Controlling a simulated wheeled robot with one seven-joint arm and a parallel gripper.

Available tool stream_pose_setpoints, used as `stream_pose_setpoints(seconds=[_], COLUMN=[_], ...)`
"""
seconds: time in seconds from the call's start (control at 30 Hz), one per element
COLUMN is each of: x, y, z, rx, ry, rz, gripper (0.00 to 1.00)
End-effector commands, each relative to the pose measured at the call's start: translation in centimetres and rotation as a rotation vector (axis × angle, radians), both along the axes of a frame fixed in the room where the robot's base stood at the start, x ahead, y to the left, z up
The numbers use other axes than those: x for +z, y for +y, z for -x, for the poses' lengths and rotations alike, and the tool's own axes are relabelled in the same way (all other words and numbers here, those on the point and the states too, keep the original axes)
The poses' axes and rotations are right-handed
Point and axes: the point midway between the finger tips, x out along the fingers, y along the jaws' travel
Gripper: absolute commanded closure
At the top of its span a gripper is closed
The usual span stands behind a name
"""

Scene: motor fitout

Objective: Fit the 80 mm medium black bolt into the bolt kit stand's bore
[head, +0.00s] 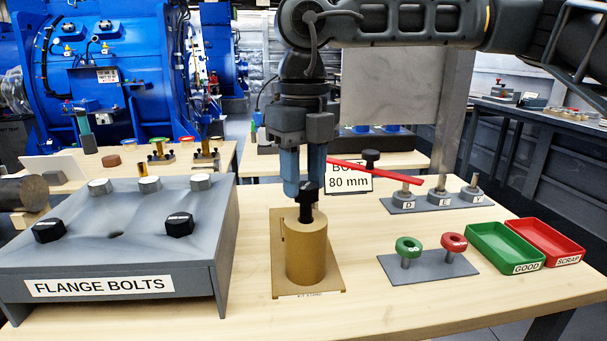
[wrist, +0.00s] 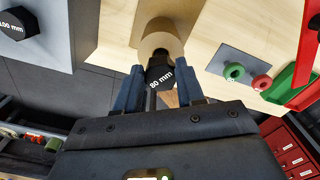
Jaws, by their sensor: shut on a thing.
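The black bolt (head: 306,205) is upright, head up, in my gripper (head: 306,190). Its head reads "80 mm" in the wrist view (wrist: 160,77), between the two blue fingers (wrist: 160,92). The bolt kit stand is a brass-coloured cylinder (head: 306,255) on a flat base plate, directly under the bolt; it also shows in the wrist view (wrist: 160,42). The lower end of the shank meets the stand's top face near its middle. The bore itself is hidden, and I cannot tell whether the tip is inside it or just above.
The grey flange bolts rack (head: 130,240) with black and silver bolts stands at left. A sign (head: 348,184) reading "80 mm" and a red bar (head: 380,171) are close behind the gripper. A gauge stand (head: 428,268), green tray (head: 505,245) and red tray (head: 545,240) are at right.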

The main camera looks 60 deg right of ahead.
Motion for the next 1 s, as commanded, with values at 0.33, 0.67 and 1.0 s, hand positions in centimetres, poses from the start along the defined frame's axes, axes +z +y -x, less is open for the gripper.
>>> stream_pose_setpoints(seconds=[0.33,0.67,1.0], x=[-0.6,-1.2,-1.8], y=[0.0,0.0,0.0], z=[0.0,0.0,0.0], rx=[0.000,0.000,0.000], ry=[-0.001,-0.001,-0.001], rz=[0.000,0.000,0.000], gripper=[1.00,1.00,1.00])
